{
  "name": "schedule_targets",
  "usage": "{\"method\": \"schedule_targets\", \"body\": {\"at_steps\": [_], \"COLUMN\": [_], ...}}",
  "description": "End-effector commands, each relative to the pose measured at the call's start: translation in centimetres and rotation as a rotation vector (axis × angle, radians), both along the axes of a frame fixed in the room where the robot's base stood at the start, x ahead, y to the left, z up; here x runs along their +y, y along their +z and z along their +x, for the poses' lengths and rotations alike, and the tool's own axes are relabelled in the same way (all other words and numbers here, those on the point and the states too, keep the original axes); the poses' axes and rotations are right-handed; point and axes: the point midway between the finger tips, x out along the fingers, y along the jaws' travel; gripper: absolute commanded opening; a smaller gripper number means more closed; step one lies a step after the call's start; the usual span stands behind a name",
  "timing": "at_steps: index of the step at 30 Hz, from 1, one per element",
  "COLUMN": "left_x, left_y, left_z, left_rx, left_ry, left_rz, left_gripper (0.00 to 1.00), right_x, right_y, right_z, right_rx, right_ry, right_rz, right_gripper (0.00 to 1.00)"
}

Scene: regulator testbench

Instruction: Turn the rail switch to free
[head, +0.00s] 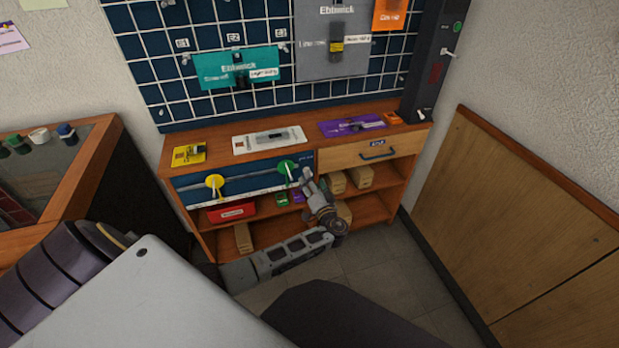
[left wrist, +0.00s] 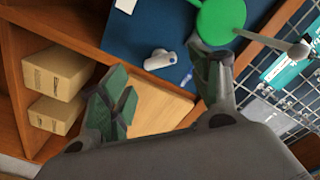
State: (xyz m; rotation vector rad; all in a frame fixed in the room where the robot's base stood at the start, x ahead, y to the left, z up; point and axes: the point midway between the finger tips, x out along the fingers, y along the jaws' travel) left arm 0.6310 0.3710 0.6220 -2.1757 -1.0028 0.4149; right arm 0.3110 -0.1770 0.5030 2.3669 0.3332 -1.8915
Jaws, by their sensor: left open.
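A small pale grey switch knob (left wrist: 159,60) sits on the dark blue front panel (left wrist: 165,30) in the left wrist view, beside a round green valve (left wrist: 220,18). It appears to be the rail switch; its label is not readable. My left gripper (left wrist: 160,92) is open and empty, its fingers on either side of the knob in that view. I cannot tell whether they touch it. In the head view my left gripper (head: 309,180) is at the panel's right end, right of the green valve (head: 287,168), and hides the switch.
A yellow valve (head: 215,183) is at the left of the panel. Boxes (head: 361,177) and a red case (head: 232,212) fill the shelves. A wooden wall panel (head: 500,190) stands at the right.

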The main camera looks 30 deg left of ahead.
Motion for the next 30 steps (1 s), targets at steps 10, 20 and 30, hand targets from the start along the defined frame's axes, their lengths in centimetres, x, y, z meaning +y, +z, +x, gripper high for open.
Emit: {"method": "schedule_targets", "body": {"at_steps": [10, 20, 30], "left_x": [2.7, 3.1, 3.0], "left_y": [0.0, 0.0, 0.0], "left_z": [2.3, 2.6, 2.6], "left_rx": [0.000, 0.001, 0.001], "left_ry": [0.000, 0.000, 0.000], "left_rz": [0.000, -0.001, -0.001], "left_gripper": [0.62, 0.62, 0.30], "right_x": [0.2, 0.2, 0.2], "right_y": [0.9, 1.2, 1.0], "right_z": [0.4, 0.4, 0.3], "right_rx": [-0.021, -0.024, -0.018], "right_ry": [0.001, 0.002, 0.002], "right_rz": [0.006, 0.008, 0.007], "right_gripper": [0.40, 0.40, 0.40]}}
